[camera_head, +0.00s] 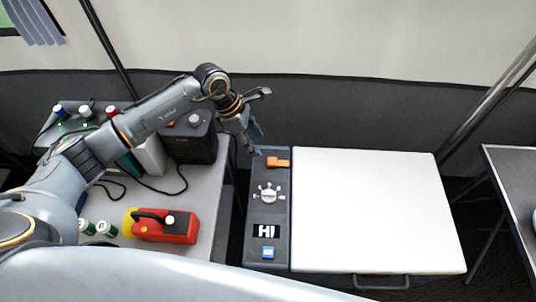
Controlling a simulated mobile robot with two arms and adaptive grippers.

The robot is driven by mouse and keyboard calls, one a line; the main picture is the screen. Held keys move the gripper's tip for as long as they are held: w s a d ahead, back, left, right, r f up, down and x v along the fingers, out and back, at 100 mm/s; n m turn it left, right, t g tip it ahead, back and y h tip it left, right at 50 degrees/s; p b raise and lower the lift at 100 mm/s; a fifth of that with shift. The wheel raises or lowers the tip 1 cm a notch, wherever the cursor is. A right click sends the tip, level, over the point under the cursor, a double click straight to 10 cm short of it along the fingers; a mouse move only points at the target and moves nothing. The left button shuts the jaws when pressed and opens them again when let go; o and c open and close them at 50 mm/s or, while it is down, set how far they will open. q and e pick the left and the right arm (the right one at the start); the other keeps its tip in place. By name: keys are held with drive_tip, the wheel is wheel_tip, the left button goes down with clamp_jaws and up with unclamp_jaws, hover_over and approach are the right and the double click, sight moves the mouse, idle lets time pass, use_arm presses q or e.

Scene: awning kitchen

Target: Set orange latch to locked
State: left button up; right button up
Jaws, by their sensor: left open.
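The orange latch (278,162) sits at the top of a dark grey control panel (254,225), along the left side of a white-lidded chest (365,205). It lies sideways across the panel; its locked or unlocked marking is too small to read. My left gripper (262,122) is open and empty, above and slightly left of the latch, with a gap between them. One finger points up to the right, the others hang down toward the panel. My right gripper is not in view.
Below the latch are a white dial (268,194), a "HI" display (266,231) and a blue switch (268,252). A red canister (170,227), cans (105,229) and a black box (193,140) stand on the left table. A grey table (516,180) is at right.

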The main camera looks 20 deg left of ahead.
sight(271, 160)
use_arm(q)
drive_tip(key=p+x, duration=0.1)
drive_tip(key=x, duration=0.8)
drive_tip(key=shift+d+f, duration=0.1)
drive_tip(key=shift+f, duration=0.1)
clamp_jaws()
